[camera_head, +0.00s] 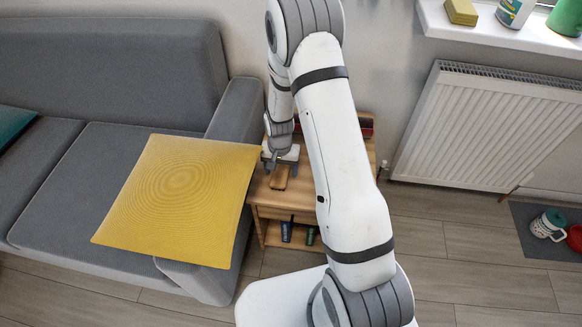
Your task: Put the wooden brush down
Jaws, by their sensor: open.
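The wooden brush (279,178) is a small brown piece at the top of the wooden side table (261,197). It looks to be on or just over the tabletop; I cannot tell which. My gripper (279,168) is open and points down right above the brush, at its far end. My arm hides the right part of the table and some of its top.
A grey sofa (80,165) with a yellow cushion (175,200) stands left, the cushion close to the table. A white radiator (485,130) is on the right wall. Dark items (286,232) sit on the lower shelf.

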